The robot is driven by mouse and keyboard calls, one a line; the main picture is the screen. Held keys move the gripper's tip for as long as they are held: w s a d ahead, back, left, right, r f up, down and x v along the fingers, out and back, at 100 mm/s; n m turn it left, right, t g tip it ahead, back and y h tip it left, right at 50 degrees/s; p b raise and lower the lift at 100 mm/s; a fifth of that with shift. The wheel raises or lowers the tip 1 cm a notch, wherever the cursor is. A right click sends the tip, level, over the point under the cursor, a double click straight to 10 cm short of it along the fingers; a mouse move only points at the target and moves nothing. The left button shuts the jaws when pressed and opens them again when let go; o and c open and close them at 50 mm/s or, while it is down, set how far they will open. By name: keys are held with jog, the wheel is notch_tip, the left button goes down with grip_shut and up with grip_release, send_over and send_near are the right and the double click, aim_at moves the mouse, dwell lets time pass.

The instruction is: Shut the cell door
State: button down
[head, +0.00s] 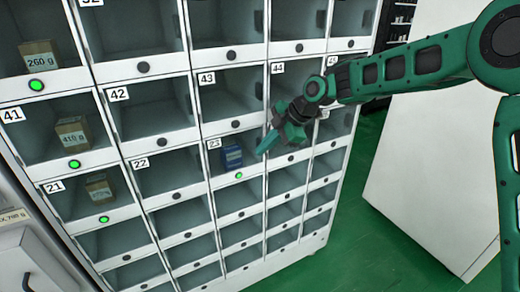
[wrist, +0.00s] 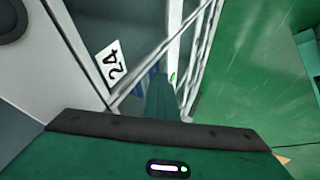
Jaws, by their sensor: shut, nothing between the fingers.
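The white cabinet of numbered cells (head: 192,74) fills the left and middle of the head view. Cell 23 (head: 223,168) holds a blue box (head: 232,157), and a green light glows below it. My gripper (head: 263,149) is shut and empty, its fingertips at the upper right of cell 23, beside cell 24. I cannot tell whether it touches the cabinet. In the wrist view, my gripper (wrist: 163,95) points down between the label 24 (wrist: 111,64) and the cabinet's pale frame bars. No swung-out door panel is clear; the arm hides part of this area.
Small boxes stand in cell 41 (head: 73,133), cell 21 (head: 98,190) and the cell above 41, each with a green light. Most other cells look empty. A white block (head: 430,180) stands to the right. Green floor (head: 350,250) lies open between it and the cabinet.

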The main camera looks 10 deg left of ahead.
jog(key=shift+w+a+r, duration=0.1)
jog(key=shift+w+r, duration=0.05)
jog(key=s+d+r, duration=0.4)
jog(key=d+r, duration=0.4)
jog(key=d, duration=0.1)
jog(key=s+d+f+m+h, duration=0.15)
jog(key=s+d+m, duration=0.35)
jog(key=d, duration=0.7)
jog(key=s+d+m+t+h, duration=0.1)
jog(key=s+d+m+h, duration=0.15)
jog(key=d+m, duration=0.6)
jog(key=s+d+f+m+h, duration=0.1)
jog(key=s+d+m+h, duration=0.2)
jog(key=d, duration=1.1)
jog(key=s+d+f+m, duration=0.1)
jog(key=s+d+m, duration=0.3)
jog(key=s, duration=0.4)
jog(key=s+d+f+m+g, duration=0.1)
jog(key=s+d+f+m, duration=0.1)
jog(key=s+d+m, duration=0.3)
jog(key=s+d+f+m+g, duration=0.1)
jog(key=s+d+m, duration=0.4)
jog(key=s, duration=0.7)
jog(key=shift+f+m, duration=0.55)
jog(key=shift+m, duration=0.3)
